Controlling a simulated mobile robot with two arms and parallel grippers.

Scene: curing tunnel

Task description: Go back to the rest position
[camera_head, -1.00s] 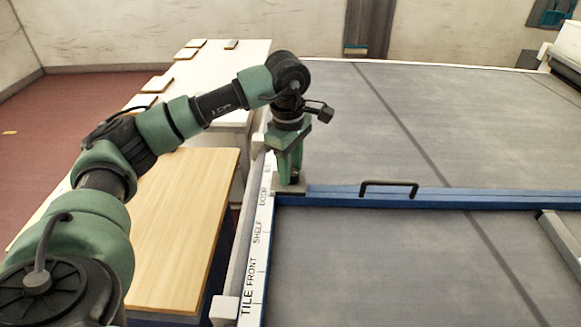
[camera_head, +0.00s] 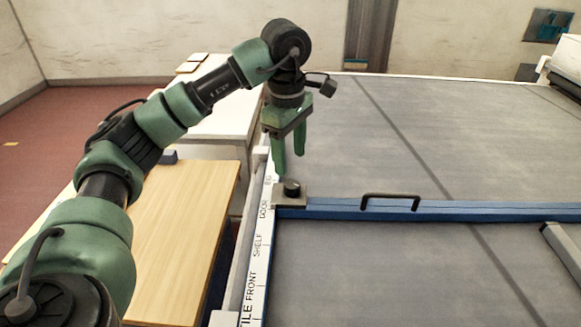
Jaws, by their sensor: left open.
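My left gripper (camera_head: 289,163) is in the head view, open and empty, pointing down. Its fingertips are just above a small black knob (camera_head: 292,188) on a grey plate (camera_head: 291,199) at the left end of a blue bar (camera_head: 340,206). The fingers look apart from the knob. My left arm reaches in from the lower left. My right gripper is not in view.
A black handle (camera_head: 390,198) stands on the blue bar. A white strip lettered TILE, FRONT, SHELF, DOOR (camera_head: 256,255) runs along the left edge of a grey surface (camera_head: 380,265). A wooden board (camera_head: 185,240) lies left, and a white table (camera_head: 215,125) stands behind.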

